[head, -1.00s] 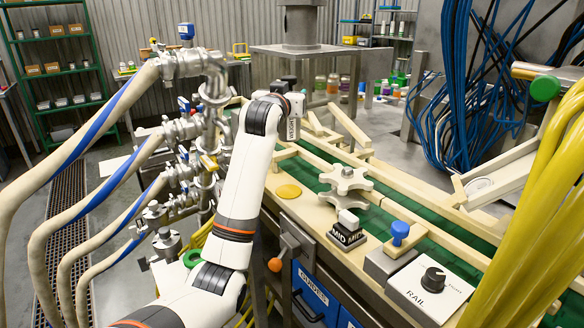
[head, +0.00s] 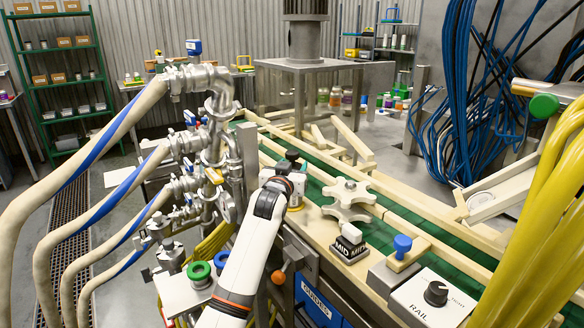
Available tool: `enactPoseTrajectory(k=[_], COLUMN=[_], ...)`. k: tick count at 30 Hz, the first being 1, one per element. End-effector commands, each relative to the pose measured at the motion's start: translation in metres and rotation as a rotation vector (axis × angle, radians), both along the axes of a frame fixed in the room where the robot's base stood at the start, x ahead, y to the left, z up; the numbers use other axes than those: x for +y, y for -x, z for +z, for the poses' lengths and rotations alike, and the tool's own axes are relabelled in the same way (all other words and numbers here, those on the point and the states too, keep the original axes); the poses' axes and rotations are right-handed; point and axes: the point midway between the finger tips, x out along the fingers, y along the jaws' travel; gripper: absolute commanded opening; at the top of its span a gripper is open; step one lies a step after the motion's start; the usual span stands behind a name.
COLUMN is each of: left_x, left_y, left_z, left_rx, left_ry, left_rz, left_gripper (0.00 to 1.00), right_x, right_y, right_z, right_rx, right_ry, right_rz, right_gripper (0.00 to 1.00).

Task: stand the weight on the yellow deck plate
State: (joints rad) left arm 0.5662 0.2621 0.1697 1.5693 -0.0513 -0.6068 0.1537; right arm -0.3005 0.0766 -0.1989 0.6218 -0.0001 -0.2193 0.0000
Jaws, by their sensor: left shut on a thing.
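My left arm comes up from the bottom of the head view. Its gripper (head: 291,166) is small and seen from behind, over the near edge of the pale deck beside the green conveyor. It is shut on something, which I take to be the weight. The wrist hides most of it, so its shape and tilt cannot be made out. The yellow deck plate (head: 296,208), a flat round disc, shows only as a sliver just below the wrist. I cannot tell the height of the held thing above it. My right gripper is not in view.
A pale star wheel (head: 348,198), a block marked MID (head: 349,243), a blue knob (head: 402,245) and a RAIL dial box (head: 434,294) stand to the right. Pipes and valves (head: 215,150) crowd the left. Yellow hoses (head: 545,220) hang at the far right.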

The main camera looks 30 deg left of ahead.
Motion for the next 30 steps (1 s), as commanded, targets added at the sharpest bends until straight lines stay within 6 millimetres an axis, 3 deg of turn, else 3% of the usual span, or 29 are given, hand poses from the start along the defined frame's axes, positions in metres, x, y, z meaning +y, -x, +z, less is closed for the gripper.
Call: enactPoseTrajectory(k=[3, 4, 7, 20, 30], left_x=[0.0, 0.0, 0.0, -0.003, -0.024], left_y=[0.0, 0.0, 0.0, 0.009, 0.072], left_z=[0.001, -0.001, 0.0, -0.001, -0.002], left_rx=[-0.001, 0.002, 0.002, 0.002, 0.002], left_ry=[0.0, 0.001, 0.001, 0.001, 0.001], left_rz=[0.0, 0.0, 0.0, 0.0, -0.001], left_gripper=[0.2, 0.56, 0.72, 0.73, 0.73], right_x=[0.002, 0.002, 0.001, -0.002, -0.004], right_y=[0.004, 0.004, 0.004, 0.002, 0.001], right_z=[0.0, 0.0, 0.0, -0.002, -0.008], right_rx=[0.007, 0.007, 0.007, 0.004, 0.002], right_ry=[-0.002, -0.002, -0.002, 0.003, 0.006], right_rz=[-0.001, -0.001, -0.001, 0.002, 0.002], right_gripper=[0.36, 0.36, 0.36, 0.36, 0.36])
